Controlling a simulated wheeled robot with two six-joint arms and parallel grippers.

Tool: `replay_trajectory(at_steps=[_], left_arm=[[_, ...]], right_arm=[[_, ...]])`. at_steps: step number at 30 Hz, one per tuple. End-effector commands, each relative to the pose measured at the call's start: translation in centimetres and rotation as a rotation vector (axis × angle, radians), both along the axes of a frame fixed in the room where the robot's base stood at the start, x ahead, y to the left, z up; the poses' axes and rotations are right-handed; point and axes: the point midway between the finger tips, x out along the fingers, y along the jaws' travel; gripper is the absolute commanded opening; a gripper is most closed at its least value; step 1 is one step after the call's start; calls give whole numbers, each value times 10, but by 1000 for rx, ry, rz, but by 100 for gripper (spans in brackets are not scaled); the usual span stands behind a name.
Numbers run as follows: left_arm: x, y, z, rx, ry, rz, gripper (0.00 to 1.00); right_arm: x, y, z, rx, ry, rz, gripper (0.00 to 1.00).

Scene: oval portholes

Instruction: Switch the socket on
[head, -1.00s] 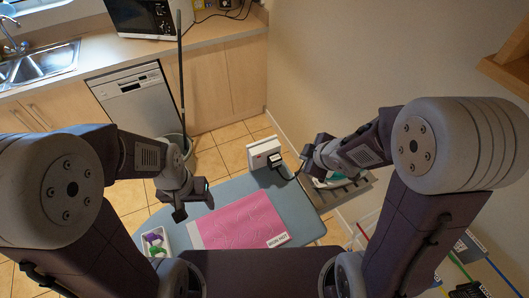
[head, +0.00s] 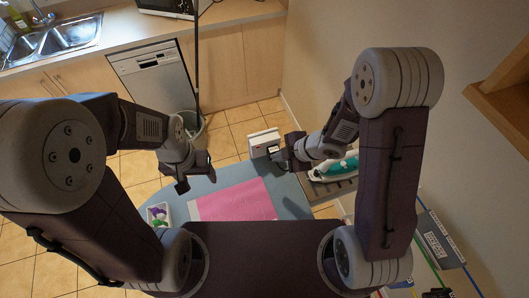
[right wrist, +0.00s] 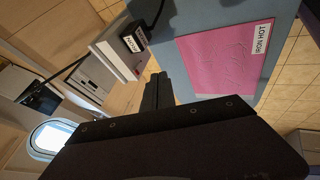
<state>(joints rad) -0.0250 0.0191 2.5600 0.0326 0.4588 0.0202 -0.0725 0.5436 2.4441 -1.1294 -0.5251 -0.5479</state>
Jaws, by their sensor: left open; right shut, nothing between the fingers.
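The socket is a white box (head: 263,142) at the back right of the blue-grey ironing board (head: 290,197). It also shows in the right wrist view (right wrist: 104,47), with a black, white-labelled plug (right wrist: 134,37) at its face. My left gripper (head: 194,180) is open and empty above the board's left part.
A pink cloth (head: 235,201) lies on the board, beside a white tray (head: 157,212) of small coloured items. A teal and white iron (head: 338,167) rests on a grey rack (head: 335,185) at right. A bucket (head: 194,124) stands behind my left gripper.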

Motion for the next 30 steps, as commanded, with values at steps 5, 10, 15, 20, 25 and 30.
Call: replay_trajectory(at_steps=[5,10,15,20,25,30], left_arm=[[0,0,-11,0,0,0,66],[0,0,-1,0,0,0,66],[0,0,12,0,0,0,66],[0,0,14,0,0,0,66],[0,0,13,0,0,0,66],[0,0,13,0,0,0,66]], right_arm=[[11,20,-36,0,4,4,0],[28,35,-52,-1,-1,2,0],[50,42,-55,-1,0,1,0],[57,44,-59,-1,0,1,0],[58,44,-60,0,0,1,0],[60,45,-61,0,0,1,0]])
